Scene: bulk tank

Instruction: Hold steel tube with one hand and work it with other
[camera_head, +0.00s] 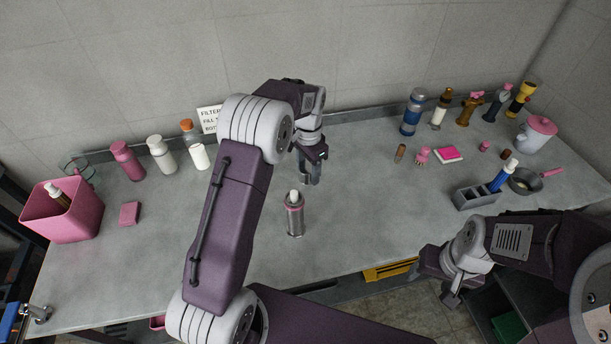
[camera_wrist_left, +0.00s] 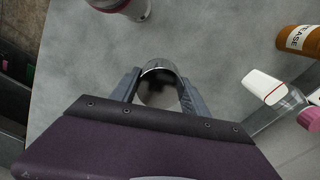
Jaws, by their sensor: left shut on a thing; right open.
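My left gripper (camera_head: 312,178) is low over the middle of the table. In the left wrist view its fingers (camera_wrist_left: 158,98) are shut on the sides of a shiny steel tube (camera_wrist_left: 158,70), whose round dark opening faces the camera. In the head view I cannot clearly make out this tube at the fingers. A silvery bottle (camera_head: 295,218) with a pink band and white cap stands upright in front of the left gripper, apart from it. My right gripper (camera_head: 449,296) is open and empty, in front of the table's front edge.
A pink bin (camera_head: 75,222), a pink block (camera_head: 130,213) and several bottles stand at the left. A grey holder (camera_head: 474,199), a pan (camera_head: 524,183) and a pink-lidded pot (camera_head: 537,136) stand at the right. The table (camera_head: 365,215) is clear right of the silvery bottle.

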